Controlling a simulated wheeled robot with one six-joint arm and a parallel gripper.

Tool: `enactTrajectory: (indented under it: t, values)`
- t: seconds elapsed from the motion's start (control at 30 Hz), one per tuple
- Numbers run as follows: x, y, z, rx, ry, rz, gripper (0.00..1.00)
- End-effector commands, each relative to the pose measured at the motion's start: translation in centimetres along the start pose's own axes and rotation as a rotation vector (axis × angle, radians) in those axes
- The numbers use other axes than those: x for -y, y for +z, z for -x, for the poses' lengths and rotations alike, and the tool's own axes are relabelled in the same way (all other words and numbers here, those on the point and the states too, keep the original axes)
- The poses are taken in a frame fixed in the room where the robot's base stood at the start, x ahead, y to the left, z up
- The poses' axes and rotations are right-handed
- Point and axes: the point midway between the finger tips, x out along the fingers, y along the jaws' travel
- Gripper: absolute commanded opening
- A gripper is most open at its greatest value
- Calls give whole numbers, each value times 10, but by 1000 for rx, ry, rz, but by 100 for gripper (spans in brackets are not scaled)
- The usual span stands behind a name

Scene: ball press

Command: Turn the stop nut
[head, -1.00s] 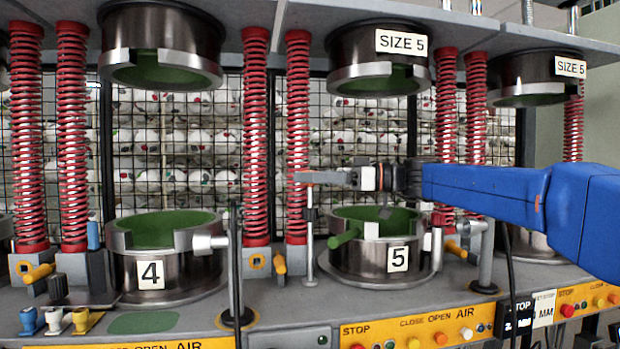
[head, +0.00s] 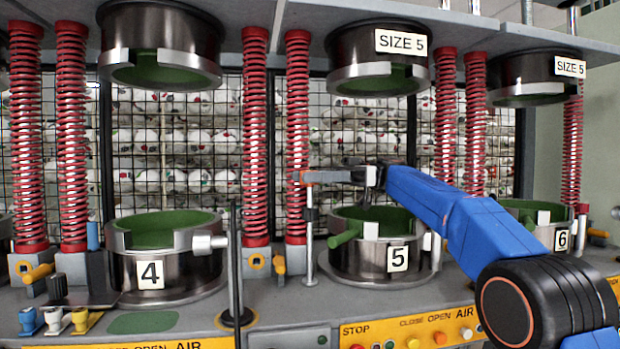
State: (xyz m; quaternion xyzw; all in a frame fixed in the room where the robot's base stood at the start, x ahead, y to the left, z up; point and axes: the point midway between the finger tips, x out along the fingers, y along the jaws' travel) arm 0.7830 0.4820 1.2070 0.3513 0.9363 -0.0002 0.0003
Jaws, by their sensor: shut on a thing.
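A thin upright steel post (head: 309,245) stands at the front left of the lower mould numbered 5 (head: 372,262). My gripper (head: 306,178) is at the top of this post, with its jaws lying sideways and shut on the stop nut there. The fingers mostly hide the nut, so its shape and turn angle cannot be made out. My blue arm reaches in from the lower right, passing over the right side of mould 5.
The upper mould (head: 378,70) marked SIZE 5 hangs open above. Red springs (head: 298,140) stand close behind the post. Mould 4 (head: 165,265) is at left and mould 6 (head: 545,225) at right. A yellow button panel (head: 430,335) runs along the front.

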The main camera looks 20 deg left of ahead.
Motion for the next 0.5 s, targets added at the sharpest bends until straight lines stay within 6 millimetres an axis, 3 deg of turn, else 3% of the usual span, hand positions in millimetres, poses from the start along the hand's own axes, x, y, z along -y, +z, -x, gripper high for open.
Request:
enactTrajectory:
  t: [0.5]
  values:
    - [0,-1,0,-1,-46,1,11]
